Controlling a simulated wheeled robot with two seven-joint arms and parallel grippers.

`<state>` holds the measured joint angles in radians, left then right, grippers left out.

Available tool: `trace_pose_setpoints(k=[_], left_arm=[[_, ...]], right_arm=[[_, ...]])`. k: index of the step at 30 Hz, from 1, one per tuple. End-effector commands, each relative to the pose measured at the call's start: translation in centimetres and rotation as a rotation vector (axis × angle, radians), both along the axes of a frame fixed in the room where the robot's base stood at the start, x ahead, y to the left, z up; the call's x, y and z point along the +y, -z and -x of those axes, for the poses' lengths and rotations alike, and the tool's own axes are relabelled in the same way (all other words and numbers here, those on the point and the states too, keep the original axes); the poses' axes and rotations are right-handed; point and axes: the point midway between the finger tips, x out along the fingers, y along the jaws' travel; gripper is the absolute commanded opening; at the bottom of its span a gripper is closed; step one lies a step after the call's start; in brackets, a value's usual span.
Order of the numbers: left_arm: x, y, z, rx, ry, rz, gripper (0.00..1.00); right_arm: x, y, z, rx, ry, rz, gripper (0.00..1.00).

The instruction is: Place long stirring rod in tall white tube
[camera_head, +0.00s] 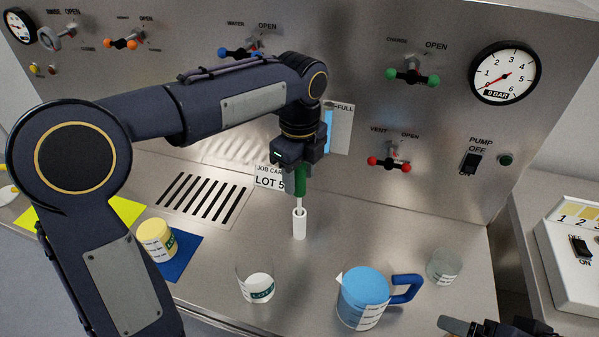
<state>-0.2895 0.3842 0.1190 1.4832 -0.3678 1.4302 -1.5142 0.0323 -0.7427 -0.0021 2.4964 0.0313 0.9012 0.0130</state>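The tall white tube (299,226) stands upright on the steel worktop, near the middle of the view. My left gripper (301,172) points down directly above it, with its fingers around the green handle (300,184) of the stirring rod. A short length of thin shaft shows between the handle and the tube's mouth. The shaft lines up with the mouth and its lower end is hidden, seemingly inside the tube. My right gripper (484,326) shows only partly at the bottom right edge, and its opening cannot be made out.
A clear beaker with a label (256,283), a blue-filled jug (363,297) and an empty glass (444,266) stand in front. A yellow jar (157,240) sits on a blue mat (180,262). The valve panel (440,130) rises behind. A job card (269,178) stands behind the tube.

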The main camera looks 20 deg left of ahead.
Motion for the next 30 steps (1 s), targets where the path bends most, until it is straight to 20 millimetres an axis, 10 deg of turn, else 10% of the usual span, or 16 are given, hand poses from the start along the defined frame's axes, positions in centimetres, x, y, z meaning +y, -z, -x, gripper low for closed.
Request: trace_pose_setpoints(k=[11,30], left_arm=[[0.0,-1.2,-0.1,-0.003,0.000,0.001,0.46],[0.0,-12.1,-0.1,-0.001,0.000,0.000,0.46]], right_arm=[[0.0,-0.2,0.0,0.000,0.000,0.000,0.87],[0.0,-1.2,0.0,0.000,0.000,0.000,0.87]])
